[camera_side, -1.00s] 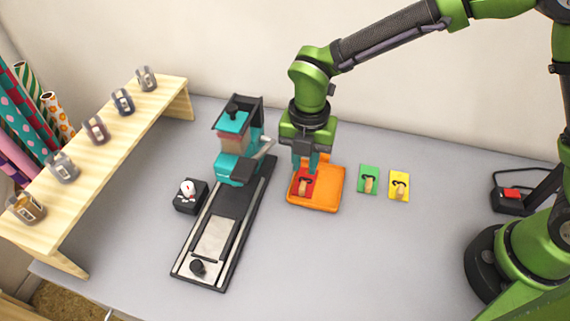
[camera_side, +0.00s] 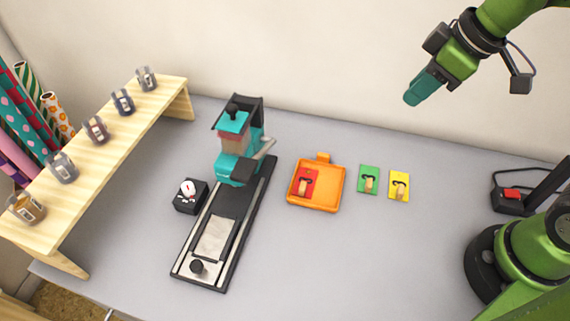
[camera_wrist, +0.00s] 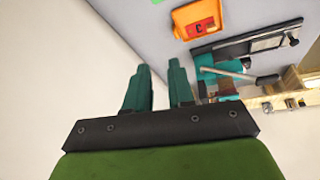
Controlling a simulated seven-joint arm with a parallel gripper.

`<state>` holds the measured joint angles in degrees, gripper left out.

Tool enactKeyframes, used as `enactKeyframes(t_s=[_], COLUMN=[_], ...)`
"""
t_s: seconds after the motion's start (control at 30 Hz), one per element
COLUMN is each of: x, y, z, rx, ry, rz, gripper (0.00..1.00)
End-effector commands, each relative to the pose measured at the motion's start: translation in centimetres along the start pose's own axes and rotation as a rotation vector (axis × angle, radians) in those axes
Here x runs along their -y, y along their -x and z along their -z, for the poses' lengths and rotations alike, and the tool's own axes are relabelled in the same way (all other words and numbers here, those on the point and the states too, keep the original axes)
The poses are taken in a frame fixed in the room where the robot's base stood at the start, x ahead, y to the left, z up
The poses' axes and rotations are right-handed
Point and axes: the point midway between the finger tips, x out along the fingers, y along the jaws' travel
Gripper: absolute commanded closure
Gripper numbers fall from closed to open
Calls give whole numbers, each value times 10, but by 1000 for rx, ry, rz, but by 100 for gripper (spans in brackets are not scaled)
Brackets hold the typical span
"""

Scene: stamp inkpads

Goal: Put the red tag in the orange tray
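The red tag (camera_side: 304,184) lies inside the orange tray (camera_side: 329,194), in its left part. In the wrist view the red tag (camera_wrist: 201,26) also shows inside the orange tray (camera_wrist: 181,18) near the top. My gripper (camera_side: 412,100) is raised well above the table, up and to the right of the tray, against the wall. In the wrist view its two green fingers (camera_wrist: 159,66) stand apart with nothing between them.
A green tag (camera_side: 369,179) and a yellow tag (camera_side: 399,185) lie right of the tray. A teal and black stamping press (camera_side: 232,190) stands left of it, beside a small black box (camera_side: 190,197). A wooden shelf (camera_side: 115,145) with several stamps is far left. The front table is clear.

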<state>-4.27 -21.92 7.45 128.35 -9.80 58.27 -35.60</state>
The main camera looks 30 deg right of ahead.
Motion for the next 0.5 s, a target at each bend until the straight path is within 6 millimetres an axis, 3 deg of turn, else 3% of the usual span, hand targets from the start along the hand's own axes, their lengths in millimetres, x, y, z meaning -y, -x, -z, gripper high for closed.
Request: enactKeyframes(t_s=[0.1,0.2,0.33,0.5], x=[-10,-13,-14,-14], y=[19,26,30,30], z=[-30,-46,-56,-59], rx=[-118,-188,-235,-243], ry=[-411,-655,-822,-863], rz=[-5,17,41,48], gripper=[77,77,77,77])
